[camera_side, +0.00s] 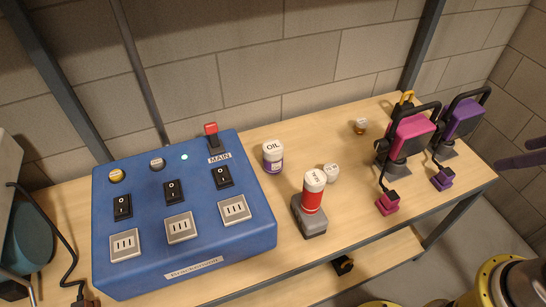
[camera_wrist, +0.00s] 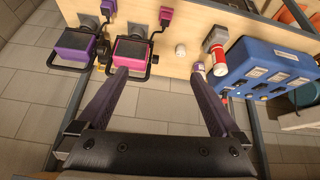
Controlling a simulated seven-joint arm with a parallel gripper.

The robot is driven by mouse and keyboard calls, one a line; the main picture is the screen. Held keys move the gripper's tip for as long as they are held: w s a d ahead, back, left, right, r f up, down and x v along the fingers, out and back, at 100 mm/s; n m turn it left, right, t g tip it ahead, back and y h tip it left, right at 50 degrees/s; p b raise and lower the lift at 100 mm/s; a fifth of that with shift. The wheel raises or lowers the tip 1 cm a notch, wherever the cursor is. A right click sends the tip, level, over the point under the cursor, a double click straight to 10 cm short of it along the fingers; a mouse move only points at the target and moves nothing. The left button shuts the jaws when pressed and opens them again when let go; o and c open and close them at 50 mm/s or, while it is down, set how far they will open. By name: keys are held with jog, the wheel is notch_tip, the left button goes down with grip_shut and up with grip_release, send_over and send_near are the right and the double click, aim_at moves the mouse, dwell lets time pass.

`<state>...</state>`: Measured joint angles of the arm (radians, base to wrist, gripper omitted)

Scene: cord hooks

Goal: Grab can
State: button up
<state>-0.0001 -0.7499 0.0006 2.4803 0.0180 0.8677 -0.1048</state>
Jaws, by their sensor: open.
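Which item the task calls the can is unclear. A white and purple can marked OIL (camera_side: 273,156) stands upright on the bench (camera_side: 285,230), right of the blue box. A red cylinder with a white cap (camera_side: 313,198) stands on a grey block. In the wrist view, the OIL can (camera_wrist: 198,67) shows at the right fingertip, which partly hides it, and the red cylinder (camera_wrist: 219,60) lies just right of that. My gripper (camera_wrist: 160,70) is open with nothing between its purple fingers. In the side view its fingers (camera_side: 515,153) show at the right edge, well clear of the cans.
A small white-topped jar (camera_side: 331,173) stands beside the red cylinder. A blue switch box (camera_side: 185,215) fills the bench's left. Pink (camera_side: 410,136) and purple (camera_side: 462,120) devices with black handles and cords stand at right. A small amber item (camera_side: 361,126) sits near the wall.

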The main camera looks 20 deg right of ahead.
jog(key=w+a+r+n+t+y, duration=0.1)
jog(key=w+a+r+n, duration=0.1)
jog(key=w+r, duration=0.35)
jog(key=w+a+r+n+t, duration=0.1)
jog(key=w+a+r, duration=0.15)
jog(key=w, duration=0.65)
jog(key=n+g+y, duration=0.2)
jog(key=n+g, duration=0.3)
send_over(277, 147)
jog(key=s+d, duration=0.3)
notch_tip(277, 147, down, 30)
jog(key=x, duration=0.7)
jog(key=shift+w+a+r, duration=0.1)
jog(key=shift+w+a, duration=0.05)
jog(key=shift+a, duration=0.1)
jog(key=shift+x, duration=3.25)
jog(key=shift+d, duration=0.15)
